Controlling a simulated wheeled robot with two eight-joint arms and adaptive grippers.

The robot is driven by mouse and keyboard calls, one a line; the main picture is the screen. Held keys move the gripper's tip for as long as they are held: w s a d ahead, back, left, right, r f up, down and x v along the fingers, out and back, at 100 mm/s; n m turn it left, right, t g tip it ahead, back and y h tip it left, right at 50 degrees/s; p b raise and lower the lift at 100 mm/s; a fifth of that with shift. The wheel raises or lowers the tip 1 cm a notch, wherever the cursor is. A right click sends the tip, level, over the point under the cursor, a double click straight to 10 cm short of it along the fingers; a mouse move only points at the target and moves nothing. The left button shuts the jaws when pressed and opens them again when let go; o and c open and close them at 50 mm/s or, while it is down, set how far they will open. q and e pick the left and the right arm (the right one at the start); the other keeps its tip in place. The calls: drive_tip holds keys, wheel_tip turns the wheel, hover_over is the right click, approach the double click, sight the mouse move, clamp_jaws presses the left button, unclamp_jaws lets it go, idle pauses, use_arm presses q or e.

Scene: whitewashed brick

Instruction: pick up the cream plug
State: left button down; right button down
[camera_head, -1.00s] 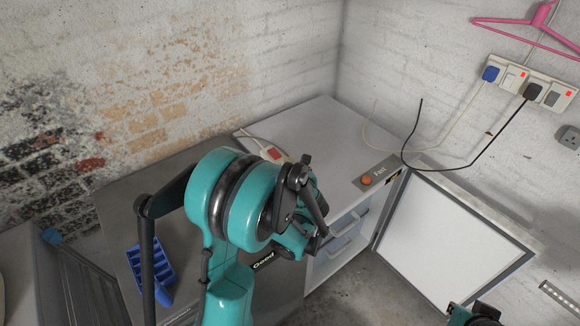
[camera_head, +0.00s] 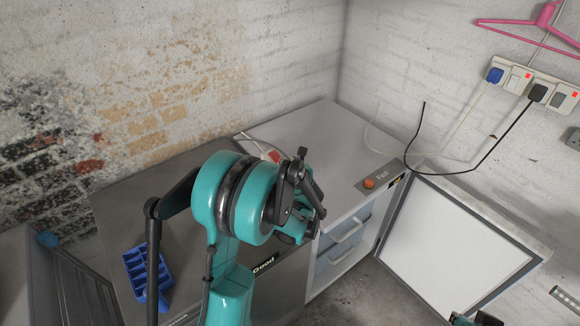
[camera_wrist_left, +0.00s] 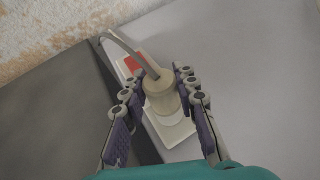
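The cream plug (camera_wrist_left: 158,92) stands between the fingers of my left gripper (camera_wrist_left: 160,78) in the left wrist view. It has a grey cord and sits over a white socket strip (camera_wrist_left: 174,130) with a red switch. The fingers are apart, one on each side of the plug, and do not look closed on it. In the head view my left gripper (camera_head: 308,205) is above the counter, and my own arm hides the plug there. A small part of my right gripper (camera_head: 475,319) shows at the bottom edge; its fingers cannot be made out.
A blue compartment tray (camera_head: 148,275) lies on the dark worktop at left. The pale counter (camera_head: 322,140) carries an orange button (camera_head: 369,183). A wall socket strip (camera_head: 540,92) holds a blue and a black plug, with hanging cables.

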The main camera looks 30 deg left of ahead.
sight(293, 160)
use_arm(q)
drive_tip(key=shift+r+p, duration=0.35)
drive_tip(key=shift+r, duration=0.15)
drive_tip(key=r+p, duration=0.1)
drive_tip(key=r, duration=0.1)
drive_tip(key=d+r+p, duration=0.1)
drive_tip(key=r, duration=0.1)
drive_tip(key=shift+w, duration=0.15)
drive_tip(key=w+d+r+p, duration=0.3)
drive_tip(key=d+r, duration=0.3)
drive_tip(key=d, duration=0.4)
drive_tip(key=shift+d, duration=0.1)
